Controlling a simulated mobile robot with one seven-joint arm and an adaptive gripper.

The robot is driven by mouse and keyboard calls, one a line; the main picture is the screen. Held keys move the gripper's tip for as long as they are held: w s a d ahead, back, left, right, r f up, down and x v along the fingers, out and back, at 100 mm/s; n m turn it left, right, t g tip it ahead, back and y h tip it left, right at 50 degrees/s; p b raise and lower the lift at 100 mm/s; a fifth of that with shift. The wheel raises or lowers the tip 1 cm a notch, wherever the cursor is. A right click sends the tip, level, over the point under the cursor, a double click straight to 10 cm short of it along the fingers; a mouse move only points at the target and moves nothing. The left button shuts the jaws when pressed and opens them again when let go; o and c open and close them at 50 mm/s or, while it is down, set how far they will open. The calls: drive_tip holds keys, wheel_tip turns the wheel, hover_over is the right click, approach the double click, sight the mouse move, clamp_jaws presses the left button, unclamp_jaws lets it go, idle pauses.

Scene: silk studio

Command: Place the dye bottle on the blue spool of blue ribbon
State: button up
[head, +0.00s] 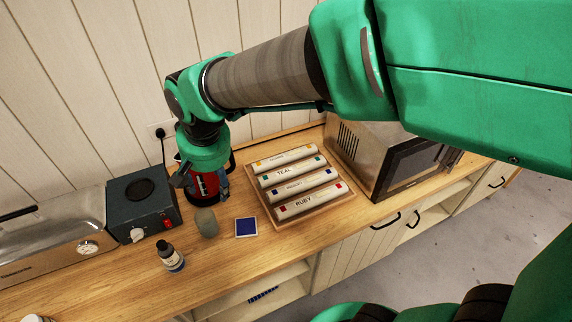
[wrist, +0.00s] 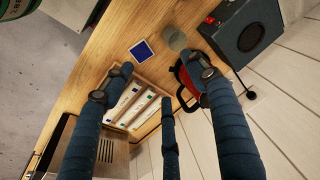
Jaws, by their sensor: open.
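The dye bottle (head: 173,259), small with a dark cap and a pale and blue label, stands upright on the wooden counter near its front edge, apart from my gripper. It does not show in the wrist view. My gripper (head: 203,181) is open, fingers spread downward, above the counter behind and to the right of the bottle. In the wrist view its fingers (wrist: 167,82) are wide apart with nothing held. I cannot clearly make out a blue spool of blue ribbon in either view; a small blue item (head: 263,295) on the shelf below the counter is too small to tell.
A red vessel with a dark handle (wrist: 187,79) is close to my gripper. A grey-green rounded object (head: 206,222) and a blue square card (head: 246,227) lie nearby. A hot plate (head: 143,203), a tray of labelled rolls (head: 267,213) and an oven (head: 372,158) flank them.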

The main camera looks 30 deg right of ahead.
drive_tip(key=s+d+r+t, duration=0.1)
drive_tip(key=s+d+r, duration=0.3)
drive_tip(key=s+d, duration=0.4)
drive_tip(key=s+d+r+n+t, duration=0.1)
drive_tip(key=s+d+r+t, duration=0.1)
drive_tip(key=s+d, duration=0.6)
drive_tip(key=shift+r+h, duration=0.4)
drive_tip(key=shift+r, duration=0.5)
drive_tip(key=shift+s, duration=0.1)
wheel_tip(320, 180, down, 6)
drive_tip(key=b, duration=0.5)
drive_tip(key=shift+r+b, duration=0.2)
drive_tip(key=shift+b, duration=0.15)
